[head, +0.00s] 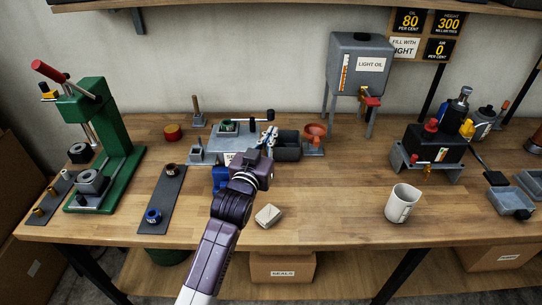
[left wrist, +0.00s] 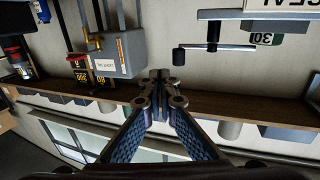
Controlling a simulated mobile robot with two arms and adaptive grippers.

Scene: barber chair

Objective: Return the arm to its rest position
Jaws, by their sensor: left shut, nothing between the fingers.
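My left arm (head: 216,250) comes in from the bottom middle of the head view and reaches over the wooden workbench (head: 330,200). Its gripper (head: 268,138) is by the grey fixture at the back middle, pointing away from me. In the left wrist view the gripper (left wrist: 160,76) has its fingertips together with nothing between them. That view is upside down, with the shelf and wall behind the fingers. My right arm and gripper are not in view.
A grey fixture (head: 232,140) with a crank and a dark bin (head: 288,151) lies close to the gripper. A green press (head: 118,145) stands left, a light oil tank (head: 347,65) behind. A pale block (head: 268,215) and white mug (head: 402,203) stand near the front.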

